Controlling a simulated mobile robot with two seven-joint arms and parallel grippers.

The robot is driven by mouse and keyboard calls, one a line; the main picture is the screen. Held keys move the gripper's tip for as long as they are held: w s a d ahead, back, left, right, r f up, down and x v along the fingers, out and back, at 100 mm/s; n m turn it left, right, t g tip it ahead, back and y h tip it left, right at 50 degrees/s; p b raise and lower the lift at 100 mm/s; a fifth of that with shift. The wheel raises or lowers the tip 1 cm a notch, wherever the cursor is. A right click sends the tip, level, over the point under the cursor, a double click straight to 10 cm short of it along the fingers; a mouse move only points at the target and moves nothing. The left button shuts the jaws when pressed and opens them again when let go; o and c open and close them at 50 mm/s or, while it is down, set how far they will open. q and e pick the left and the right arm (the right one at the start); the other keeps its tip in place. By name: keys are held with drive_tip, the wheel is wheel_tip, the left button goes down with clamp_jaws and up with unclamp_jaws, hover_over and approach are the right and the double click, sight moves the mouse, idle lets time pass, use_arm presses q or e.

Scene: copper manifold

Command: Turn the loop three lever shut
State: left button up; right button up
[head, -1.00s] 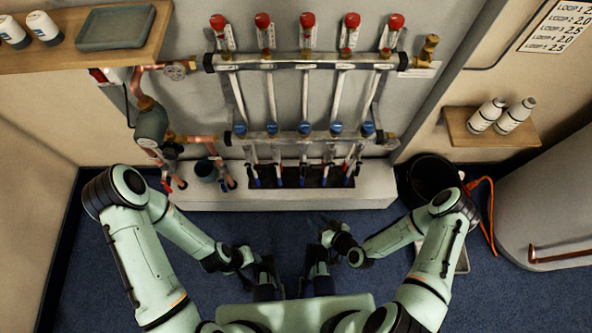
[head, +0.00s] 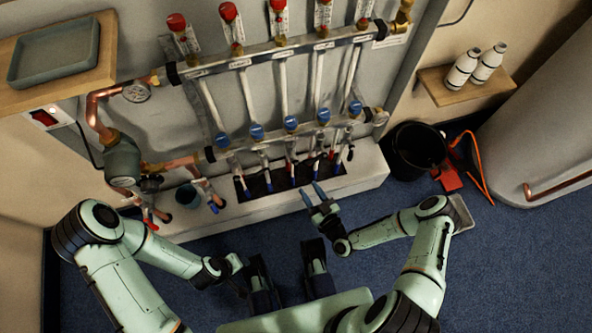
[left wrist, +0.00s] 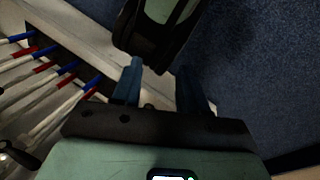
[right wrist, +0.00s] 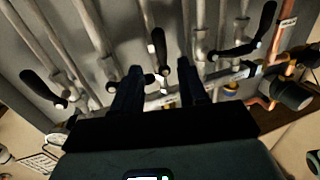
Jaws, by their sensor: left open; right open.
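The manifold's lower bar (head: 274,137) carries a row of blue caps, with the loop pipes and small dark levers below it in the head view. The middle blue cap (head: 290,123) sits above the middle pipe. In the right wrist view, a black lever handle (right wrist: 160,46) in the middle of the row stands close to lengthwise along its pipe, ahead of the gap between my fingers. My right gripper (head: 313,192) is open and empty in front of the manifold's base; contact with the lever cannot be told. My left gripper (left wrist: 160,88) is open and empty, low over the floor.
A black bucket (head: 418,147) stands on the floor at the right. A shelf (head: 470,95) holds two white bottles.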

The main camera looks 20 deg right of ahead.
sight(298, 173)
use_arm(q)
drive_tip(key=shift+w+a+f+t+b, duration=0.2)
drive_tip(key=shift+w+a+f+b, duration=0.15)
drive_tip(key=shift+w+f, duration=0.2)
drive_tip(key=shift+w+a+f+t+b, duration=0.2)
drive_tip(key=shift+w+a+f+b, duration=0.15)
drive_tip(key=shift+w, duration=0.3)
use_arm(e)
drive_tip(key=x, duration=0.9)
drive_tip(key=shift+w, duration=0.2)
clamp_jaws()
